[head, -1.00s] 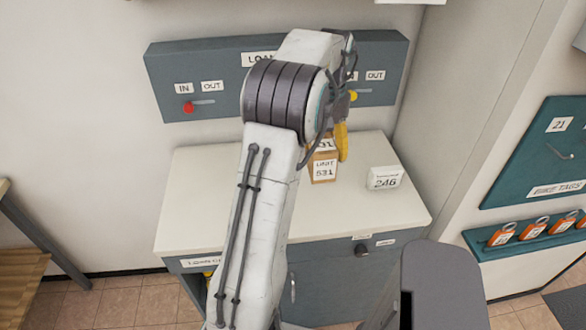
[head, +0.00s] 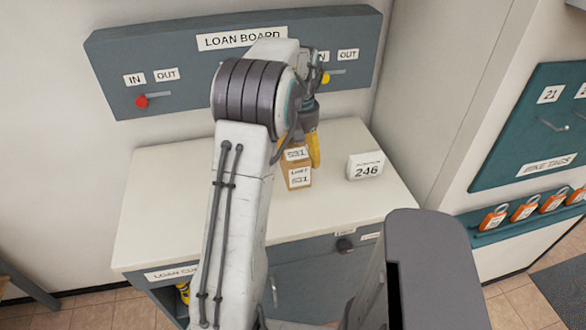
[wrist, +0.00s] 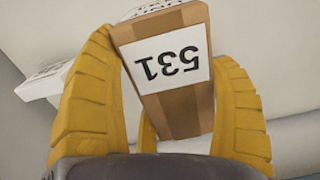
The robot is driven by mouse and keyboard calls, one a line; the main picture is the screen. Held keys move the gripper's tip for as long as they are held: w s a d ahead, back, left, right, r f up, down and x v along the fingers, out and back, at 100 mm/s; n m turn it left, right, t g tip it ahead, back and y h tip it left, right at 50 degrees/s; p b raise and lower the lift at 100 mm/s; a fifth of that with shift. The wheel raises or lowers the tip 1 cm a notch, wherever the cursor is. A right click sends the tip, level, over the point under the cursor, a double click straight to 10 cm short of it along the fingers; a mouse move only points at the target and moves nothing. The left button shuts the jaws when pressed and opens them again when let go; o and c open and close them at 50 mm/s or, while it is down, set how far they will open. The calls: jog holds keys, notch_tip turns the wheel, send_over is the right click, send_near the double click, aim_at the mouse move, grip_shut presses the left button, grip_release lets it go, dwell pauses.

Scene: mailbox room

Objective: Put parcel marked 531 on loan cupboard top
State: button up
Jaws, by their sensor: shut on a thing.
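The brown parcel marked 531 (head: 298,180) is at the loan cupboard top (head: 160,200), right of the middle; I cannot tell whether it touches the surface. My gripper (head: 308,152), with yellow fingers, reaches down over it from above and behind my arm. In the wrist view the parcel (wrist: 172,72) lies between the two yellow fingers of my gripper (wrist: 165,110), its 531 label upside down. The gripper is shut on it. My arm hides part of the cupboard top and part of the parcel's surroundings.
A white box marked 246 (head: 365,167) stands on the cupboard top, right of the parcel. The loan board (head: 215,62), with a red knob (head: 141,101) and a yellow knob (head: 327,78), hangs on the wall behind. The left of the top is clear. Orange padlocks (head: 524,209) hang at the right.

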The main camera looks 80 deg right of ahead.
jog(key=shift+f, duration=2.75)
jog(key=o, duration=1.1)
jog(key=shift+f, duration=0.1)
jog(key=shift+o, duration=0.2)
